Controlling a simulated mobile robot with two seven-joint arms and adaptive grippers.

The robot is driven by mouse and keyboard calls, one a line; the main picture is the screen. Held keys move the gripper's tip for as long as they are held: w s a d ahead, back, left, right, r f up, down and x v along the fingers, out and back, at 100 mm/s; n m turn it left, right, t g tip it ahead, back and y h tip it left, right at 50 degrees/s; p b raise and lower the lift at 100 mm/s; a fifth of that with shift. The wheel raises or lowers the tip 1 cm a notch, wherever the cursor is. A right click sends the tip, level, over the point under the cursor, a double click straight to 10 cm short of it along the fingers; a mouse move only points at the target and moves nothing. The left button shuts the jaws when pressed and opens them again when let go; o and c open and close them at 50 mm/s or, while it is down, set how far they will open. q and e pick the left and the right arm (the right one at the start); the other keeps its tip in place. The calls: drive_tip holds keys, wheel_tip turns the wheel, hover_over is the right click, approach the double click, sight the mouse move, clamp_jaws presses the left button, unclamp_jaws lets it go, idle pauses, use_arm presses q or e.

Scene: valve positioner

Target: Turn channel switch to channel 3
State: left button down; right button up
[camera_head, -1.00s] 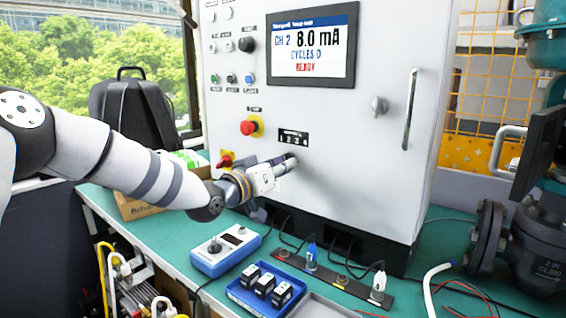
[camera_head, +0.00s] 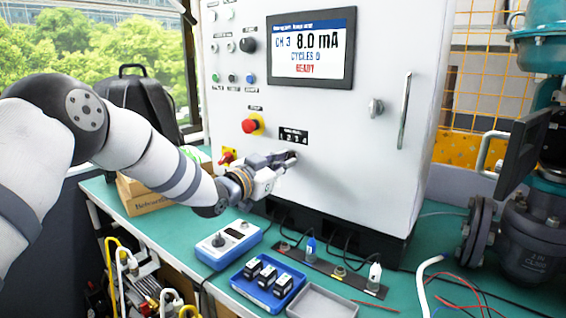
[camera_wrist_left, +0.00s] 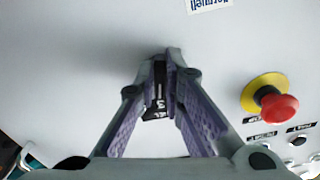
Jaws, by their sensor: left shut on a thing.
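The channel switch is a black knob (camera_wrist_left: 157,98) under a channel label (camera_head: 293,136) on the white cabinet front. In the wrist view the knob sits between the two fingers. My left gripper (camera_head: 290,158) reaches up to the panel from the left and is shut on the knob; it fills the left wrist view (camera_wrist_left: 162,90). In the head view the fingers hide most of the knob. The display (camera_head: 311,47) reads CH 3, 8.0 mA, CYCLES 0, READY. My right gripper is not in view.
A blue-white handheld device (camera_head: 229,245), a blue tray (camera_head: 250,291) and a grey tray (camera_head: 324,304) lie on the green bench below.

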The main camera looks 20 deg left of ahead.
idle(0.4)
use_arm(q)
drive_tip(key=c, duration=1.7)
unclamp_jaws()
drive_tip(key=shift+w+f, duration=0.1)
drive_tip(key=v, duration=1.2)
